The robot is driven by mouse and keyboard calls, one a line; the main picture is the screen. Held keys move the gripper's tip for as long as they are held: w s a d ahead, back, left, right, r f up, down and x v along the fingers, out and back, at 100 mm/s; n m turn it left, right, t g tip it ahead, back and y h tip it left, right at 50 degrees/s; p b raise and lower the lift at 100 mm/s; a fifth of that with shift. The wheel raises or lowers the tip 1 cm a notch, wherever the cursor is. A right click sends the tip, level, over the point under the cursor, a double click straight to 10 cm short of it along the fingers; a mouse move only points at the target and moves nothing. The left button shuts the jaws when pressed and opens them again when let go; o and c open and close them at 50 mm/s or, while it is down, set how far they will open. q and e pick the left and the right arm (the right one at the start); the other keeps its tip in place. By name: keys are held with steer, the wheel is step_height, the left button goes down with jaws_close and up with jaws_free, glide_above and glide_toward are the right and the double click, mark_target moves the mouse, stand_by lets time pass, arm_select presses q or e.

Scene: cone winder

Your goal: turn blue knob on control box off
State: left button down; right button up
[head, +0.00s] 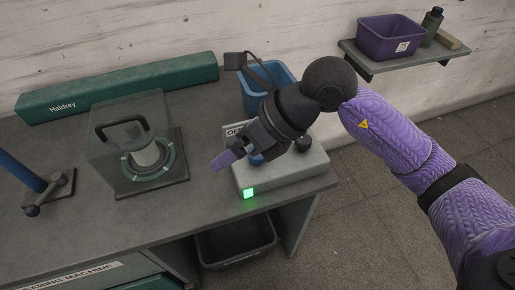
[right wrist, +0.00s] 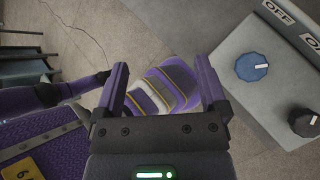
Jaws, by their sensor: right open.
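The grey control box (head: 287,178) stands on the right end of the bench, with a green light (head: 248,193) lit on its front. Its blue knob (right wrist: 251,67) shows whole in the right wrist view, with a white mark toward the right of that picture. In the head view the blue knob (head: 256,160) is mostly hidden by my right gripper. A black knob (right wrist: 303,122) sits beside it. My right gripper (right wrist: 165,82) is open and empty, with the blue knob outside its fingers, to their right in the wrist view. My left gripper is not in view.
An OFF label (right wrist: 279,11) lies near the blue knob. A clear-covered unit (head: 135,145) stands left of the box, and a blue bin (head: 262,88) behind it. A shelf (head: 400,58) holds a purple bin (head: 388,38). A dark bin (head: 237,243) sits below the bench.

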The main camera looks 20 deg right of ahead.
steer(key=w+d+f+t+h, duration=0.1)
steer(key=w+d+h, duration=0.2)
steer(key=d+h, duration=0.4)
steer(key=shift+m+y, duration=0.4)
steer(key=shift+y, duration=0.1)
steer(key=b+x, duration=0.1)
steer(key=x, duration=0.2)
steer(key=b+x, duration=0.1)
steer(key=x, duration=0.1)
steer(key=d+b+x, duration=0.1)
steer(key=x, duration=0.2)
steer(key=shift+s+a+f, duration=0.1)
steer(key=shift+f, duration=0.6)
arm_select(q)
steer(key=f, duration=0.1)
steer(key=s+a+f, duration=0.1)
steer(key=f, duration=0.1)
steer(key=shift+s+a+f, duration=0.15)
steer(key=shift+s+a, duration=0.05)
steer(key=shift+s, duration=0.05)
arm_select(e)
steer(key=shift+c, duration=0.2)
steer(key=c, duration=0.5)
jaws_close()
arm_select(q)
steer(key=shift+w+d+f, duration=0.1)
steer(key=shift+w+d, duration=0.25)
